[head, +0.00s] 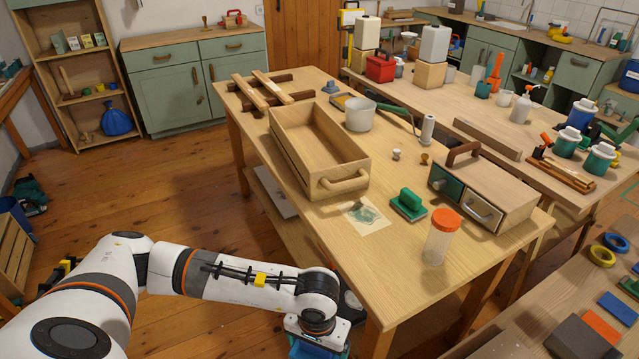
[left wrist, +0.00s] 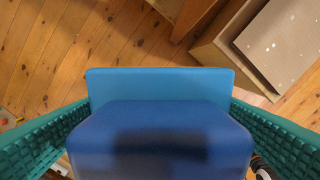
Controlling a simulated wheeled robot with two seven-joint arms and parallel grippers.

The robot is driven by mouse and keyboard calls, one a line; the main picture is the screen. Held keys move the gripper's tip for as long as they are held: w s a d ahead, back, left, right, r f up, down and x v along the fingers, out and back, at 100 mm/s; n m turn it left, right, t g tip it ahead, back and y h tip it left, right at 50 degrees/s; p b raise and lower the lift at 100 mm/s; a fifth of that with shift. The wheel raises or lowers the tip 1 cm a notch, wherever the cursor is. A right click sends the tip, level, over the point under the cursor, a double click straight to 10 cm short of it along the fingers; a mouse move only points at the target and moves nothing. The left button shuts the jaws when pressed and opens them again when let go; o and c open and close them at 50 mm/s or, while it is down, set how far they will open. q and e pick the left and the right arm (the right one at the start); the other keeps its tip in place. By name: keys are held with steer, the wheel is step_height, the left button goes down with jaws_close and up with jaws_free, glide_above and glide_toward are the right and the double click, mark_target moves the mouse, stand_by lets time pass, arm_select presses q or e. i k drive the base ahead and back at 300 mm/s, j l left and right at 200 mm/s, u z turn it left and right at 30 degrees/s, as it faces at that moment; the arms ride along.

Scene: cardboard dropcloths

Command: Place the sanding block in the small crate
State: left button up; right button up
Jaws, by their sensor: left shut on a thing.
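My left gripper (left wrist: 168,125) is shut on a blue block (left wrist: 165,135) with a lighter blue base plate. Its teal ribbed fingers press the block's two sides. The block's shape fits a sanding block, but I cannot see its underside. In the head view, the gripper is at the bottom edge, in front of the table and mostly cut off; a bit of blue (head: 318,349) shows there. An open wooden box with slatted sides and a front handle (head: 283,157), the likely small crate, stands on the table and looks empty inside. My right gripper is not in view.
On the table (head: 330,245) are a green handled block (head: 408,204), a patterned sheet (head: 362,217), an orange-lidded jar (head: 440,238), a drawer unit (head: 485,190) and a pot (head: 360,114). Another slatted wooden crate (head: 14,245) stands at far left.

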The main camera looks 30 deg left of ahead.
mark_target(302, 138)
steer(key=i+j+z, duration=0.25)
steer(key=j, duration=0.8)
steer(key=j+z, duration=0.25)
steer(key=j, duration=0.75)
